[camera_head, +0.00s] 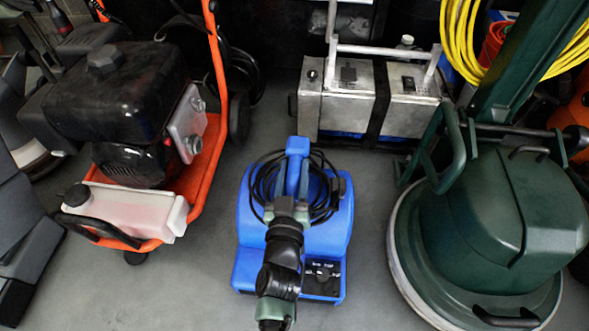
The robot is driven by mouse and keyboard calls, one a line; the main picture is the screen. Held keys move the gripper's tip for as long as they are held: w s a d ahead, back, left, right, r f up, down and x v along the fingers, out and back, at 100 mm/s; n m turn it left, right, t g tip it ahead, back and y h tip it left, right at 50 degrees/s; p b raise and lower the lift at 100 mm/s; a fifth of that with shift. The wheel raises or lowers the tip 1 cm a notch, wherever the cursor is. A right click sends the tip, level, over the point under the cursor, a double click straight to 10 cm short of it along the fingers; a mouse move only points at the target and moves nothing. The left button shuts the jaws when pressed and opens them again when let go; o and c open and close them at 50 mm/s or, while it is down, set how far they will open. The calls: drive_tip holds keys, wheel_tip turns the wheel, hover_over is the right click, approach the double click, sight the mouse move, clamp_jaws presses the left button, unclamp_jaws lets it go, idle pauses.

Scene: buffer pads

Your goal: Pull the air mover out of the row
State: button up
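The air mover (335,232) is the blue machine in the middle of the floor, with a raised blue handle (297,172) and a black cable coiled around it. A dark control panel (318,275) with a knob is on its near side. My arm reaches up from the bottom edge over the air mover's near side and hides part of it. My gripper (289,208) is at the near end of the handle.
An orange-framed machine with a black engine (115,95) stands on the left. A green floor machine (500,220) with a round base is close on the right. A metal case (345,100) stands behind. Bare grey floor (190,285) lies in front and between them.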

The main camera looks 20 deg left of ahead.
drive_tip(key=shift+d, duration=0.1)
clamp_jaws()
drive_tip(key=shift+d, duration=0.1)
idle(0.8)
